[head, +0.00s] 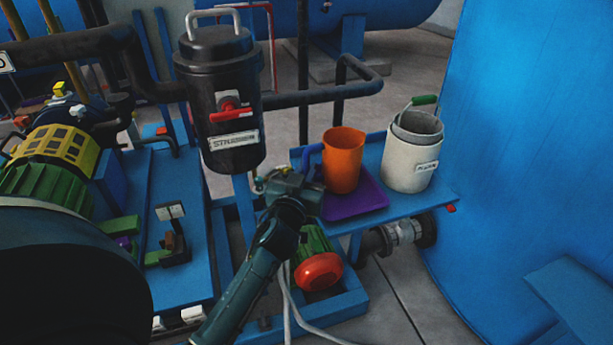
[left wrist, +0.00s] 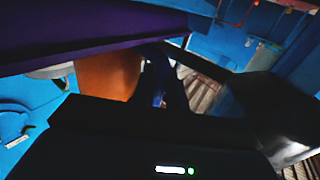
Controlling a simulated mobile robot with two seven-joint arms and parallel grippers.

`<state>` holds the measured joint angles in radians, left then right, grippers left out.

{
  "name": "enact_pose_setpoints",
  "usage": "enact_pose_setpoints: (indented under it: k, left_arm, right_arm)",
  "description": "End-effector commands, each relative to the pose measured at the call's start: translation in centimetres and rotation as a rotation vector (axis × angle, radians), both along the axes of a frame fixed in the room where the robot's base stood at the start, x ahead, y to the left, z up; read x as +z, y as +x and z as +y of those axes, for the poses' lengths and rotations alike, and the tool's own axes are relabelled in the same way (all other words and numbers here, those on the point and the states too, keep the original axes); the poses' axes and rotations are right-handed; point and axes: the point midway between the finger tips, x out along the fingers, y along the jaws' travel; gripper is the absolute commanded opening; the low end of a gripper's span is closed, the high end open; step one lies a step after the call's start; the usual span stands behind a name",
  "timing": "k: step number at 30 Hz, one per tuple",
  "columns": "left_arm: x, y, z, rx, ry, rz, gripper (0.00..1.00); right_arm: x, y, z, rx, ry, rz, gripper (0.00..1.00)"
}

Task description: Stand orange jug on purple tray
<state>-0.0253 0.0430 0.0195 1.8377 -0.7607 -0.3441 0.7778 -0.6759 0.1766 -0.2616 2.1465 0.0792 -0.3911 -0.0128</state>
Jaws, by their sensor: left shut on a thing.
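The orange jug (head: 343,160) stands upright over the purple tray (head: 352,203) in the head view; its base appears to be on the tray, but I cannot tell if it fully rests there. Its blue handle (head: 308,156) faces left, toward my gripper. My left gripper (head: 312,182) is shut on the jug at its handle side; the fingertips are mostly hidden. In the left wrist view the orange jug (left wrist: 108,76) shows beside the dark fingers, with the purple tray (left wrist: 90,30) across the top. My right gripper is not in view.
The tray lies on a blue shelf (head: 425,200). A grey-white bucket (head: 410,160) with a green-gripped handle stands right of the jug. A black strainer vessel (head: 225,110) with a red valve handle stands to the left. A large blue tank wall (head: 530,130) bounds the right.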

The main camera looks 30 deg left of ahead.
Motion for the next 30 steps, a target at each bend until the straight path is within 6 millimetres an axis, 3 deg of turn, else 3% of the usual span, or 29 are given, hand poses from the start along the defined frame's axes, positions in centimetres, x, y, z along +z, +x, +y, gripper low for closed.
enact_pose_setpoints:
  k: [13,14,21,30]
  left_arm:
    - [-0.88,0.01,0.00,-0.001,-0.001,-0.003,0.00]
    - [-0.82,-0.01,0.02,0.000,0.000,-0.001,0.16]
    - [-0.78,0.00,0.01,-0.001,0.000,-0.001,0.35]
    - [-0.37,0.00,0.01,-0.001,0.001,-0.001,0.35]
  right_arm:
    - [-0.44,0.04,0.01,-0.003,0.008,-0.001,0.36]
    - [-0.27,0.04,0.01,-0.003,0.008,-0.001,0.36]
    - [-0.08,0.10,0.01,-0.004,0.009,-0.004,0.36]
    - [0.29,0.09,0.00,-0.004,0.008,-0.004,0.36]
